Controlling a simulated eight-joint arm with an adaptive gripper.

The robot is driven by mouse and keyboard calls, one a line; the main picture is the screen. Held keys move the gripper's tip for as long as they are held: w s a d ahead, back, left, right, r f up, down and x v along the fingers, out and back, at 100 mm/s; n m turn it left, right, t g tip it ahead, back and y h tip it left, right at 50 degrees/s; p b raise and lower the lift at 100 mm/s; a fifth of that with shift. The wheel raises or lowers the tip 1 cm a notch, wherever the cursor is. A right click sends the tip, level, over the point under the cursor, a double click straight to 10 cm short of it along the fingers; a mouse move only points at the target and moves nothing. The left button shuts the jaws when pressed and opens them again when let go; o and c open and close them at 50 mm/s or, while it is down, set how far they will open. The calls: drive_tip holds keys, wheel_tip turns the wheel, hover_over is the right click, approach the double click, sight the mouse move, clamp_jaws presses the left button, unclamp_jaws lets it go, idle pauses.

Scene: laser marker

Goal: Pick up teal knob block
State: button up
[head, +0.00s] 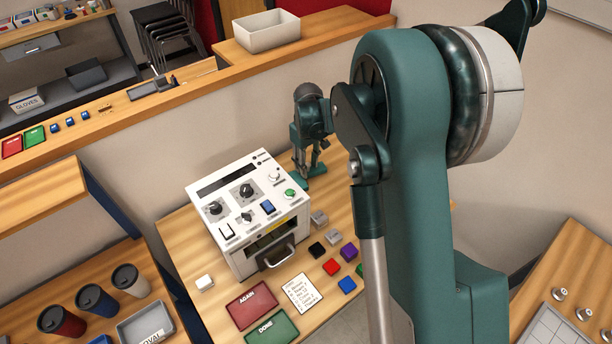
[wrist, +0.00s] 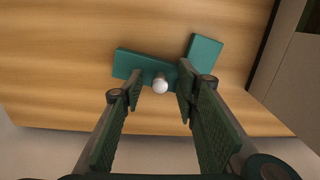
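In the wrist view, a teal block (wrist: 145,66) with a round silver knob (wrist: 160,83) lies on the wooden table. A second teal piece (wrist: 204,53) lies just right of it and beyond, with no knob visible. My gripper (wrist: 158,82) is open, with one finger on each side of the knob. Nothing is clearly held, and I cannot tell whether the fingers touch the block. In the head view, my gripper (head: 309,170) points down at the table behind the white machine (head: 245,210).
The white machine stands close to my gripper. Several small coloured blocks, including a red one (head: 332,267) and a purple one (head: 349,251), lie in front of it. A paper sheet (head: 299,293) and a red AGAIN pad (head: 251,305) lie nearer the front edge.

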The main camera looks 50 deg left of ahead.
sight(308, 164)
clamp_jaws()
idle(0.4)
drive_tip(key=shift+r+p, duration=0.5)
drive_tip(key=shift+r, duration=4.5)
